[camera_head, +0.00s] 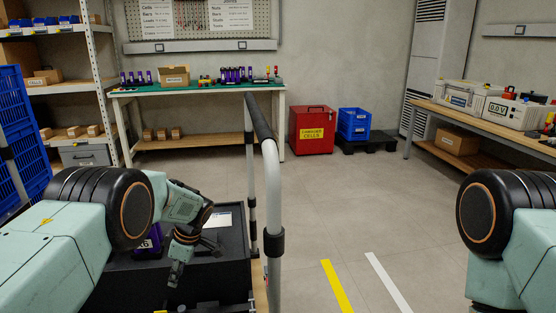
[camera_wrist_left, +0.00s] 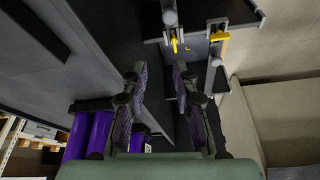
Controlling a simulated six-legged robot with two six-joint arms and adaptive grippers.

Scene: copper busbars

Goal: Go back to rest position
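My left gripper (camera_head: 178,268) points down over the black crate on the cart in the head view. In the left wrist view the left gripper (camera_wrist_left: 159,72) has its two fingers apart with nothing held between them. Purple cells (camera_wrist_left: 88,135) stand at the lower left of that view, beside the fingers. In the head view a purple cell (camera_head: 150,242) shows partly behind my left arm. My right arm shows at the right edge of the head view, but its gripper is out of the picture.
The cart's handle rail (camera_head: 272,190) rises close to the right of my left arm. The black crate (camera_head: 232,252) lies below it. A green-topped workbench (camera_head: 200,88), a red box (camera_head: 312,130) and a blue crate (camera_head: 353,124) stand farther back. The floor at centre right is clear.

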